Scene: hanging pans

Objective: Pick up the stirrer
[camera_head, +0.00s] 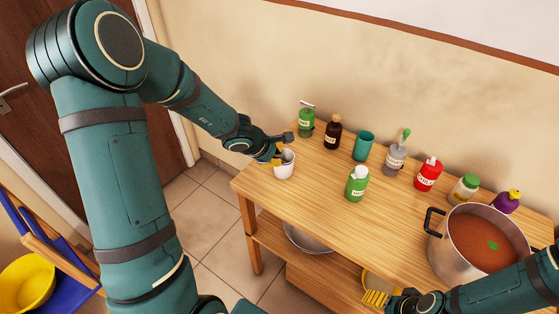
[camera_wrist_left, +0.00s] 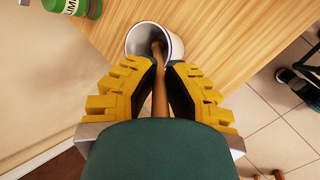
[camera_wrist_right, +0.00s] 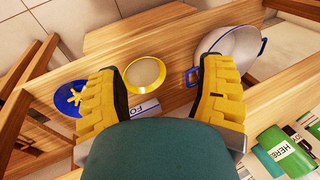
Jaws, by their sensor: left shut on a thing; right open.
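The stirrer (camera_wrist_left: 159,85) is a thin brown wooden stick. In the left wrist view it runs from inside a white cup (camera_wrist_left: 147,34) back between my left gripper's fingers. My left gripper (camera_wrist_left: 160,80) is shut on it, just above the cup. In the head view my left gripper (camera_head: 277,157) is over the white cup (camera_head: 284,167) at the table's left end, and the stirrer is mostly hidden. My right gripper (camera_wrist_right: 165,88) is open and empty, low by the table's front edge in the head view (camera_head: 398,303).
Several bottles, including a green bottle (camera_head: 357,183) and a red one (camera_head: 428,174), stand on the wooden table (camera_head: 305,205). A large pot of red-brown soup (camera_head: 436,246) stands at right. Below are a metal pot (camera_wrist_right: 238,44) and a yellow-rimmed bowl (camera_wrist_right: 144,73).

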